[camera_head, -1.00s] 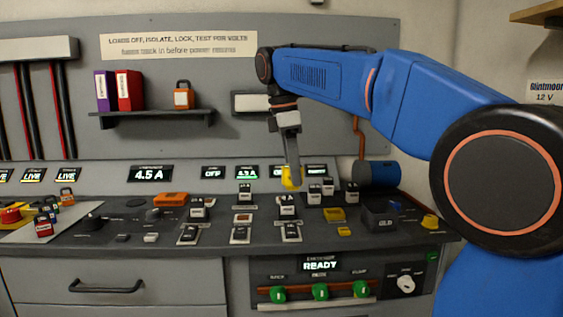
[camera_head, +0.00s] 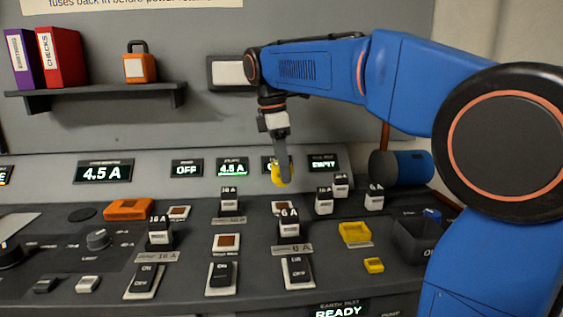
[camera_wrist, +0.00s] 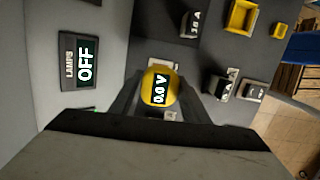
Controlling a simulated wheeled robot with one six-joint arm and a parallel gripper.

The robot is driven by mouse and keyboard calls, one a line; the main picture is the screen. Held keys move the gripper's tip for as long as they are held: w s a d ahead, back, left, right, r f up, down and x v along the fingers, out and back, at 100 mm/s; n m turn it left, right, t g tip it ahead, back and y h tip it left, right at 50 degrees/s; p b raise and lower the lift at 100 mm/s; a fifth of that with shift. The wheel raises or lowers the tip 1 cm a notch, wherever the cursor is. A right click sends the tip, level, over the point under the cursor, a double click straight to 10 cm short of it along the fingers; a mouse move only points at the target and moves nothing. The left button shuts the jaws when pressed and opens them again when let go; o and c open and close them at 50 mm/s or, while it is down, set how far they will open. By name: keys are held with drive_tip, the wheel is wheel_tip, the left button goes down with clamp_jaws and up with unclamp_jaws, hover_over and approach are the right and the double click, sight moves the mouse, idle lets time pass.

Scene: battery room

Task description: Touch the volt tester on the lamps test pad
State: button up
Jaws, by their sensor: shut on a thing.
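My gripper (camera_head: 283,168) is shut on the yellow volt tester (camera_head: 279,174) and holds it above the back part of the dark console. In the wrist view the volt tester (camera_wrist: 158,88) sits between the fingers and its display reads 0.0 V. A small pad with a brown-red centre (camera_head: 283,207) lies on the console under the tester, behind the 6 A fuse. In the wrist view a pale pad edge (camera_wrist: 163,64) shows just beyond the tester, mostly hidden by it. The display marked LAMPS (camera_wrist: 82,70) reads OFF. I cannot tell whether the tester touches a pad.
Fuses stand close by: a 6 A fuse (camera_head: 290,224) in front, a 10 A fuse (camera_head: 229,200) to the left, and others (camera_head: 324,201) to the right. A yellow tray (camera_head: 355,233), a dark bin (camera_head: 416,240) and a blue cylinder (camera_head: 401,167) are further right.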

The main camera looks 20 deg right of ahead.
drive_tip(key=shift+f, duration=2.7)
drive_tip(key=shift+f, duration=0.6)
drive_tip(key=shift+r, duration=0.1)
drive_tip(key=shift+r, duration=3.5)
